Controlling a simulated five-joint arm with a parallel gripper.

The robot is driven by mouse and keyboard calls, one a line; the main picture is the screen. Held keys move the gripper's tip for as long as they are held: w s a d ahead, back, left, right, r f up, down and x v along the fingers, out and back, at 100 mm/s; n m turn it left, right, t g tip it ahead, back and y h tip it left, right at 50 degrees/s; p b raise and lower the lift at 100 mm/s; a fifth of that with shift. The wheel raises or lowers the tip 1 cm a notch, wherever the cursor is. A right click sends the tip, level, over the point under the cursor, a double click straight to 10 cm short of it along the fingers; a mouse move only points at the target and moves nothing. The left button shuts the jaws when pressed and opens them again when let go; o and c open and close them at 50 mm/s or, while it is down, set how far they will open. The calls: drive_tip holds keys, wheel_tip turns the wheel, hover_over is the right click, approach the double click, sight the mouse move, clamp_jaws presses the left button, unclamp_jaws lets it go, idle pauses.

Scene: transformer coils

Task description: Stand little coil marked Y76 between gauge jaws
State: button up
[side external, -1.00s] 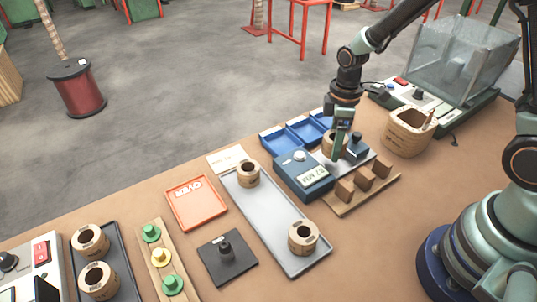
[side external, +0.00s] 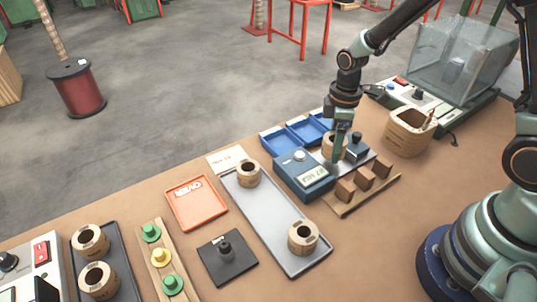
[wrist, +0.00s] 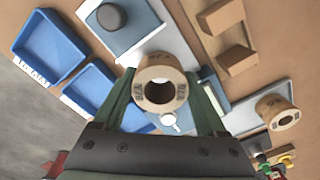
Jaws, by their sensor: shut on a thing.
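My gripper (side external: 338,150) is low over the gauge, shut on a little tan coil (wrist: 160,86) held upright with its hole facing the wrist camera. In the side view the coil (side external: 327,146) is partly hidden by my fingers. The gauge has a blue body (side external: 303,176) with a display and pale knob, and a grey plate. A block with a black knob (side external: 356,148) stands on the plate; it also shows in the wrist view (wrist: 111,17). The coil is between body and block; contact with either is unclear.
A wooden rack (side external: 362,186) stands close in front of the gauge, and blue bins (side external: 284,141) lie behind it. A grey tray (side external: 268,222) with two coils is to the left.

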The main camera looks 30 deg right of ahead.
drive_tip(key=shift+f, duration=1.4)
drive_tip(key=o, duration=1.4)
drive_tip(key=shift+o, duration=0.2)
wheel_tip(320, 180, up, 8)
